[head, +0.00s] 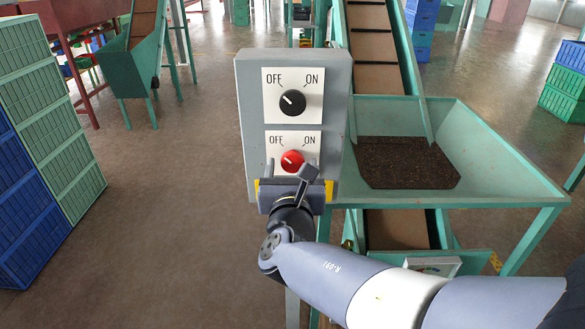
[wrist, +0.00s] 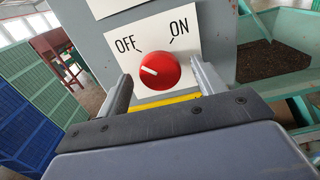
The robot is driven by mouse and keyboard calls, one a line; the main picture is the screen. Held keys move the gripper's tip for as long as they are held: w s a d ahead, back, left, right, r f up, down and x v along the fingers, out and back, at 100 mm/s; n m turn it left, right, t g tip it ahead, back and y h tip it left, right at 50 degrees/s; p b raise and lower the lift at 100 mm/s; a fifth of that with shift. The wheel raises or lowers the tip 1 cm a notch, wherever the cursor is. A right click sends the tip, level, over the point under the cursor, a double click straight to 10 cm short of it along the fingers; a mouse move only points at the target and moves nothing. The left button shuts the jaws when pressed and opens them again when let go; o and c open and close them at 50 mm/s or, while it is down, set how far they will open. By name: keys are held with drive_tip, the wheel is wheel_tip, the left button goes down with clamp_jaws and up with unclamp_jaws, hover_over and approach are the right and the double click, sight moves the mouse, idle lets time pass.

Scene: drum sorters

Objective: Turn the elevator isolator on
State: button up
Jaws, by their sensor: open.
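A grey control box (head: 243,130) faces me with two rotary knobs, each between an OFF and an ON mark. The upper knob is black (head: 292,103) and its white line points up-left to OFF. The lower knob is red (head: 292,161) and its line also points to OFF; it shows large in the wrist view (wrist: 160,71). My gripper (head: 291,172) is open in front of the lower part of the box. In the wrist view its two fingers (wrist: 160,88) stand left and right of the red knob, apart from it. Which knob is the elevator isolator is not readable.
A green hopper (head: 500,150) with dark material stands right of the box, below an inclined elevator belt (head: 375,48). Stacked green and blue crates (head: 50,120) stand at the left. Open floor lies between the crates and the box.

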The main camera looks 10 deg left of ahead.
drive_tip(key=shift+c, duration=0.3)
drive_tip(key=c, duration=0.9)
drive_tip(key=shift+c, duration=0.2)
